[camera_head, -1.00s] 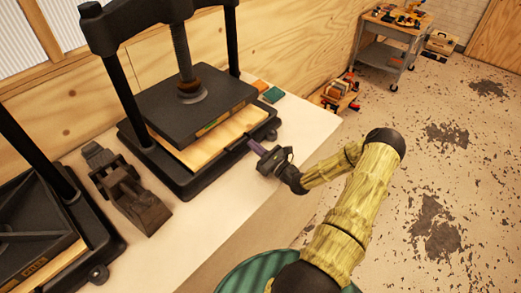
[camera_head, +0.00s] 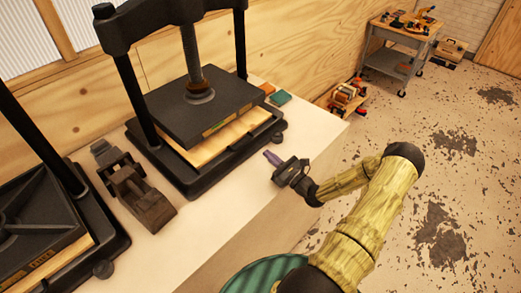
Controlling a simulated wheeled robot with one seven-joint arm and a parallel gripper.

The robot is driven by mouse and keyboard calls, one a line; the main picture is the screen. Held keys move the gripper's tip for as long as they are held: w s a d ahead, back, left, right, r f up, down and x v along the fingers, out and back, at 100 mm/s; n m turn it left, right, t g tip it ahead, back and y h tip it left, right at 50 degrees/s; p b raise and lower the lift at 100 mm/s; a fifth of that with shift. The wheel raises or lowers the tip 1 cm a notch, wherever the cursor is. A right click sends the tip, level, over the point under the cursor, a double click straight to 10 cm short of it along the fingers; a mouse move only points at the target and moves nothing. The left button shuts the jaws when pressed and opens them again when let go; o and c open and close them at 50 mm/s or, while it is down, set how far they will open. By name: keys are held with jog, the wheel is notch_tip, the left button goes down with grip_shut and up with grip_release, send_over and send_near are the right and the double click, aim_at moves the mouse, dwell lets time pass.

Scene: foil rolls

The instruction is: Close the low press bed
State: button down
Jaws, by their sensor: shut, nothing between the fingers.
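The middle press (camera_head: 170,172) has a black frame, a central screw and a black plate (camera_head: 200,105). Its pale wooden bed (camera_head: 232,137) lies under the plate, with a strip of wood showing along the front right side. The rear of the bed is hidden by the plate. My gripper (camera_head: 270,156), with purple fingers, is shut and empty. It is over the bench, in front of the press base and apart from the bed. A second press (camera_head: 40,225), at the left edge, also has a wooden layer under a black plate.
A dark clamp-like tool (camera_head: 130,190) stands between the presses. Small green (camera_head: 280,97) and orange blocks lie behind the middle press. The pale bench (camera_head: 235,205) is clear in front of it. A tool cart (camera_head: 395,60) stands far back right.

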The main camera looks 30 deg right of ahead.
jog(key=b+v, duration=0.1)
jog(key=v, duration=0.6)
jog(key=shift+s+f+b, duration=0.2)
jog(key=shift+s+b, duration=0.15)
jog(key=shift+b, duration=0.05)
jog(key=shift+w, duration=0.1)
